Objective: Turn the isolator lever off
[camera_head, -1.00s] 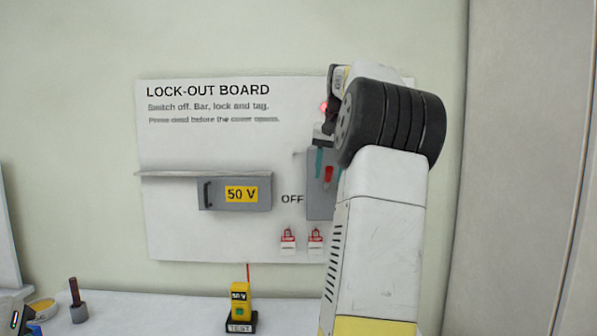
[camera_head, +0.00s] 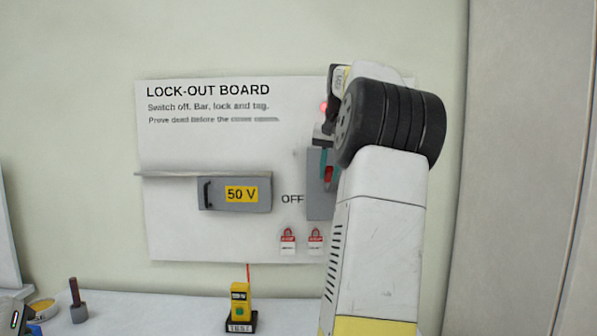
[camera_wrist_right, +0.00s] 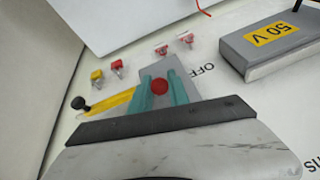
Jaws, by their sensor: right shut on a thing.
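The isolator is a grey box (camera_head: 316,200) on the board, next to the word OFF, partly hidden by my right arm. Its red lever (camera_head: 329,175) shows beside my right gripper (camera_head: 324,160). In the right wrist view the round red end of the lever (camera_wrist_right: 159,87) lies between the two teal fingers of my right gripper (camera_wrist_right: 160,95), which are shut on it. At the lower left corner of the head view, part of my left gripper (camera_head: 32,326) shows; its jaws cannot be made out.
A grey 50 V box (camera_head: 235,193) is under a narrow shelf left of the isolator. Red tags (camera_head: 287,240) hang below. A yellow tester (camera_head: 240,305) stands on the bench. The right wrist view shows red and yellow padlocks (camera_wrist_right: 97,76) and a yellow bar (camera_wrist_right: 118,101) with a black knob.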

